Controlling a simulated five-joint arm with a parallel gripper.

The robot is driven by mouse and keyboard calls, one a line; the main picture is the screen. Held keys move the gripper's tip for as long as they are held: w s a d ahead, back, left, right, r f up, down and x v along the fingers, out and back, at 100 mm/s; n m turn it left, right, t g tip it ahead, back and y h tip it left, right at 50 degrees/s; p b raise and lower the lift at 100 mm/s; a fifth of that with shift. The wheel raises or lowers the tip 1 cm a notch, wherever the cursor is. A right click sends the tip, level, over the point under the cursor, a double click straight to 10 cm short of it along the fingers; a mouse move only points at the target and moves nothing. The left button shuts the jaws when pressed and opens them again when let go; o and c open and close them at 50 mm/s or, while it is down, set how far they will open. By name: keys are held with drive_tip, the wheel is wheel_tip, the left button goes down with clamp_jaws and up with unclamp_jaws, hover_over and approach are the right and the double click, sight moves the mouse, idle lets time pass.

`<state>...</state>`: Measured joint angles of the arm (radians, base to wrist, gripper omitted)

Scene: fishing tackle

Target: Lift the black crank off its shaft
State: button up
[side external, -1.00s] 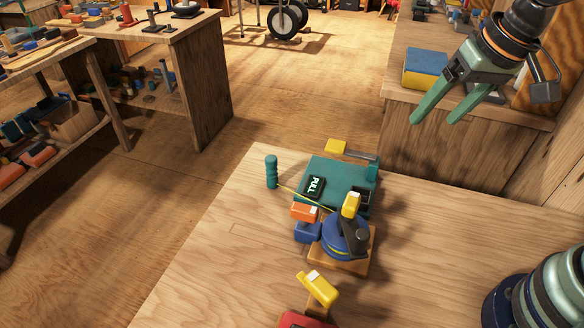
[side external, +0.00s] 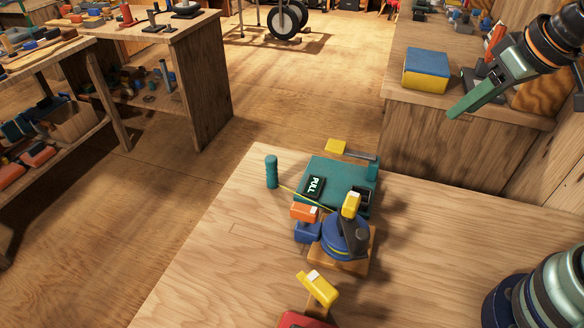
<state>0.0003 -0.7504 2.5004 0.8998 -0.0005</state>
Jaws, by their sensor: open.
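The black crank (side external: 354,234) lies on top of the blue reel (side external: 338,245), with a yellow knob (side external: 351,205) standing up at one end. The reel sits on a small wooden base (side external: 352,267) on the table. A yellow line runs from the reel toward a teal post (side external: 271,172). My gripper (side external: 455,113) is high at the upper right, well above and away from the crank. It is turned so one finger largely covers the other; nothing shows between the fingers.
A teal block with a "PULL" label (side external: 314,187) stands behind the reel. Orange (side external: 304,212) and blue (side external: 307,232) blocks sit left of it. A yellow-topped lever (side external: 318,288) is in front. The wooden table (side external: 220,275) is clear at left.

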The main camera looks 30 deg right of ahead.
drive_tip(key=m+g, duration=0.6)
drive_tip(key=m, duration=1.3)
hover_over(363, 233)
wheel_tip(363, 233, down, 3)
drive_tip(key=f, duration=0.6)
drive_tip(key=shift+d+f, duration=0.25)
drive_tip(key=shift+a+f, duration=0.2)
drive_tip(key=shift+f, duration=2.55)
clamp_jaws()
